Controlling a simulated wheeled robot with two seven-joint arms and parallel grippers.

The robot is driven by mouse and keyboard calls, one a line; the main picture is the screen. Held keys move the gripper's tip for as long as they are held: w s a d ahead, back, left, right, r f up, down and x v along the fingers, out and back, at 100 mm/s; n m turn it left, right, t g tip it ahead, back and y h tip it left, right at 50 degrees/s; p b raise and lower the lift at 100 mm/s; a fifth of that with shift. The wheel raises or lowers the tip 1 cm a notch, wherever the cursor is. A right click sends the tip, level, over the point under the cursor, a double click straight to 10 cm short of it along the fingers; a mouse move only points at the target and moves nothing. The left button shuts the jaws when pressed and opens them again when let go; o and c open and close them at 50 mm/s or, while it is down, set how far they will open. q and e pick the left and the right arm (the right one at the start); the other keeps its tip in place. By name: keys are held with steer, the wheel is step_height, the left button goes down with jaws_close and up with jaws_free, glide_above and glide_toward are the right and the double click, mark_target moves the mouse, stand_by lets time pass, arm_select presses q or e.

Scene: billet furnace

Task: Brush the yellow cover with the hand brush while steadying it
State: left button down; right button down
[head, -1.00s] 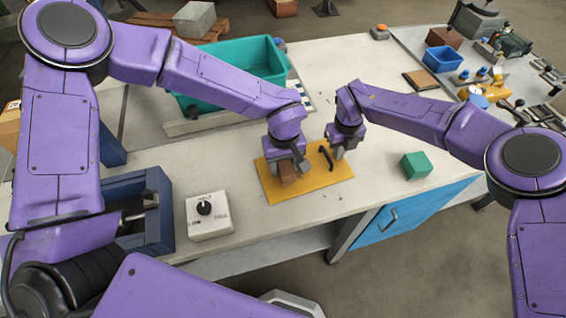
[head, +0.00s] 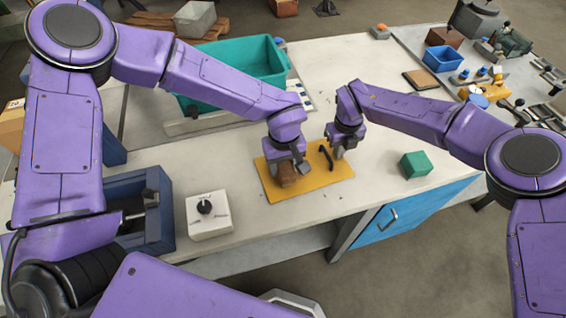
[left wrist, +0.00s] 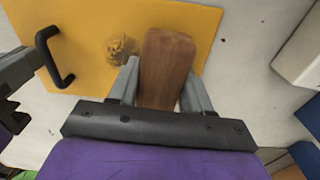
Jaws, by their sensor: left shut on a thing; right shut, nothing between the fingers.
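The yellow cover (head: 322,181) lies flat on the pale bench, with a black handle (head: 326,156) on its right part. My left gripper (head: 287,174) is shut on the brown hand brush (head: 288,182), low over the left part of the cover. The left wrist view shows the brush back (left wrist: 167,62) between the two grey fingers; its bristles are hidden. A dark brown smudge (left wrist: 121,48) marks the cover beside the brush. My right gripper (head: 338,152) is shut and empty, low at the cover's right side near the handle; I cannot tell whether it touches the cover.
A green block (head: 415,165) stands to the right, and a white dial box (head: 209,215) to the left. A teal bin (head: 240,62) is behind my left forearm. A blue machine vise (head: 150,215) is at the left.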

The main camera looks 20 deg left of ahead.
arm_select(q)
steer(key=shift+f, duration=0.9)
arm_select(e)
steer(key=shift+s+f, duration=0.15)
steer(key=shift+f, duration=0.1)
arm_select(q)
steer(key=shift+w+d+r, duration=0.1)
steer(key=shift+w+d, duration=0.5)
steer(key=shift+d, duration=0.15)
steer(key=shift+w+d, duration=0.55)
steer(key=shift+d, duration=0.2)
steer(key=shift+w+d, duration=1.15)
steer(key=shift+d, duration=0.3)
arm_select(e)
steer(key=shift+s, duration=0.1)
